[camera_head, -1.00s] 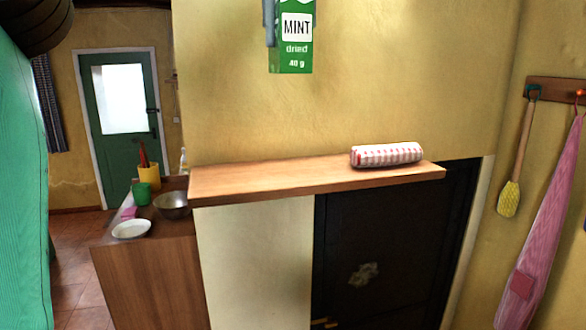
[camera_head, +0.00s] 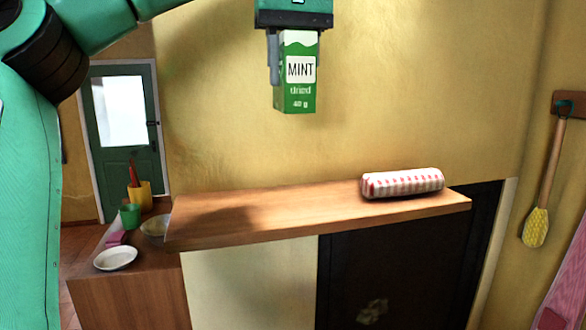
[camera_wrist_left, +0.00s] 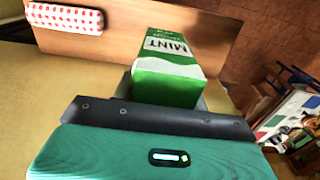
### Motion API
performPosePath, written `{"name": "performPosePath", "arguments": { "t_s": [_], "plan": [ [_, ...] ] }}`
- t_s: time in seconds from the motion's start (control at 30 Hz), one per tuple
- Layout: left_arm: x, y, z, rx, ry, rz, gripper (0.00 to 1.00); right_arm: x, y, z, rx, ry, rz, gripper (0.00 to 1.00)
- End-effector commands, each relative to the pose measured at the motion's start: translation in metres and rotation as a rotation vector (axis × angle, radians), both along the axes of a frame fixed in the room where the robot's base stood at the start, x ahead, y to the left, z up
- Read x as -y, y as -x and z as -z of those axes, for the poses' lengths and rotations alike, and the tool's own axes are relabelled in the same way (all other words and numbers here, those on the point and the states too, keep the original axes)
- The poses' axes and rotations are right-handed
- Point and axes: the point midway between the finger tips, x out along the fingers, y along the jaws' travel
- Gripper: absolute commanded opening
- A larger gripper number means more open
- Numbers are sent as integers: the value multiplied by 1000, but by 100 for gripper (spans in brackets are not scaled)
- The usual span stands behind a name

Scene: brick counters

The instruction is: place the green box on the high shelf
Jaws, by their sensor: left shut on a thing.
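The green box (camera_head: 297,88) is a green and white carton labelled MINT dried. My left gripper (camera_head: 293,45) is shut on its upper part and holds it upright in the air, apart from the shelf and appearing above it in the head view. The high shelf (camera_head: 240,218) is a wooden board along the yellow wall. In the left wrist view the box (camera_wrist_left: 168,68) sticks out from the gripper (camera_wrist_left: 165,98), with the shelf (camera_wrist_left: 130,38) beyond it. My right gripper is not in view.
A red and white checked roll (camera_head: 402,183) lies on the shelf's right part. The shelf's left and middle are bare. A lower counter at left holds a white plate (camera_head: 115,258), a bowl (camera_head: 155,227) and a green cup (camera_head: 130,215). A brush (camera_head: 536,226) hangs at right.

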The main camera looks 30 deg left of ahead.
Motion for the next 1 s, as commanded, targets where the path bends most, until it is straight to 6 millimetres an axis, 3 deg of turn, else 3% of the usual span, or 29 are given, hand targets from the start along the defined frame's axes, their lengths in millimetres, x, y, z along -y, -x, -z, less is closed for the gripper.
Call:
{"name": "performPosePath", "arguments": {
  "t_s": [0.13,0.4,0.6,1.0],
  "plan": [
    [-2,0,23,0,5,1,20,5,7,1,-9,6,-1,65],
    [-1,-1,70,-3,2,2,20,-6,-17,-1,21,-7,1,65],
    [-1,-1,103,-1,2,0,20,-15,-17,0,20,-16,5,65],
    [-1,-1,131,0,1,-2,20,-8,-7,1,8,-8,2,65]
  ]
}}
